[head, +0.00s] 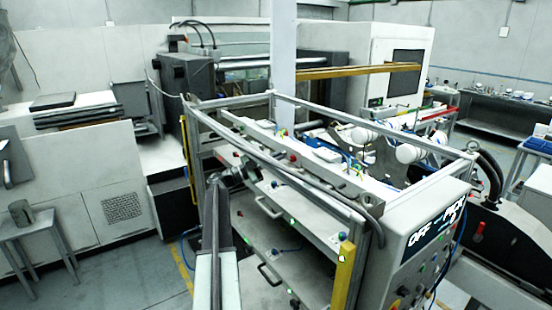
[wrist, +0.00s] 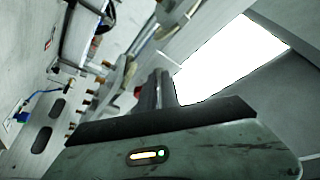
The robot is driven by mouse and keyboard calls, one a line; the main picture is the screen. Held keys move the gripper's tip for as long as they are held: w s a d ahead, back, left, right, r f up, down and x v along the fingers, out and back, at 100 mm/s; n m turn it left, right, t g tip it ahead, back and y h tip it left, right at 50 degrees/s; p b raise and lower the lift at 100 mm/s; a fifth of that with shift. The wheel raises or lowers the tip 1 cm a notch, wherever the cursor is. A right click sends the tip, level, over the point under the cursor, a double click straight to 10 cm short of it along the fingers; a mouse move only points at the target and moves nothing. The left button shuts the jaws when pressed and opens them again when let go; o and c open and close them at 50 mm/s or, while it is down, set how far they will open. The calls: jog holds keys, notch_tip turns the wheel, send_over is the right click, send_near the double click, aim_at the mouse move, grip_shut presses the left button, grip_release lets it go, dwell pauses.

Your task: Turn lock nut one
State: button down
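My gripper (head: 238,175) is at the end of my arm, at the left front side of the framed machine in the head view. In the wrist view its dark fingers (wrist: 160,90) point away from the camera and look close together. The gap between them cannot be made out, and nothing clearly shows in them. I cannot pick out lock nut one for certain in either view. Several small knobs and fittings sit along the machine's rail (head: 300,165). A small red part (wrist: 137,92) shows just left of the fingers in the wrist view.
The machine's metal frame has a top bar (head: 370,122) and a yellow-marked corner post (head: 343,275) near my arm. A small table (head: 35,230) with a grey cup is at the left. Open floor lies at the lower left.

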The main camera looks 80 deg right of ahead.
jog(key=shift+s+n, duration=0.1)
jog(key=shift+n, duration=0.3)
jog(key=shift+s+a+n+t+h+b, duration=0.1)
jog(key=shift+n+t+h+b, duration=0.25)
jog(key=shift+n+h, duration=0.9)
jog(key=shift+a+n+t+h+b, duration=0.1)
jog(key=shift+n+t+h+b, duration=0.3)
jog(key=shift+n, duration=1.7)
jog(key=shift+s+n+t+h+b, duration=0.1)
jog(key=shift+n+t+h+b, duration=0.25)
jog(key=shift+n+h, duration=0.9)
jog(key=shift+n+y, duration=0.4)
jog(key=shift+n, duration=0.2)
jog(key=c, duration=1.6)
grip_release()
jog(key=shift+w, duration=0.1)
jog(key=shift+o, duration=0.2)
